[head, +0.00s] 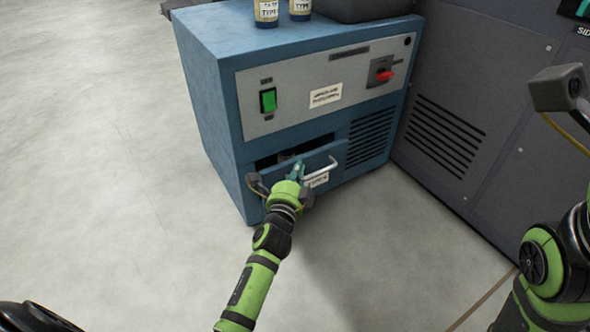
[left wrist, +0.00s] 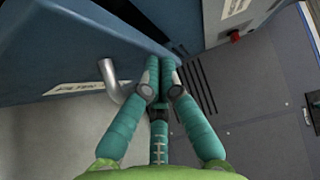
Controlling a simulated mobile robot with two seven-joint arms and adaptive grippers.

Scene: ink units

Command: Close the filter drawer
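The filter drawer (head: 341,152) is in the lower left of the blue cabinet's front and stands partly pulled out, with a dark gap above its front. A pale bar handle (head: 322,170) and a white label (head: 318,181) are on its front. My left gripper (head: 298,170) is at the drawer front, just left of the handle. In the left wrist view the teal fingertips (left wrist: 160,64) are together against or close to the blue drawer front (left wrist: 50,50); the handle (left wrist: 108,76) is left of them, not between them. I cannot tell if they touch. My right gripper is out of view.
The blue cabinet (head: 205,90) has a green switch (head: 268,100) and a red knob (head: 384,75) above the drawer. Two labelled bottles (head: 266,12) and a dark box stand on top. A grey vented machine (head: 480,100) stands to the right. The floor (head: 90,160) in front is clear.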

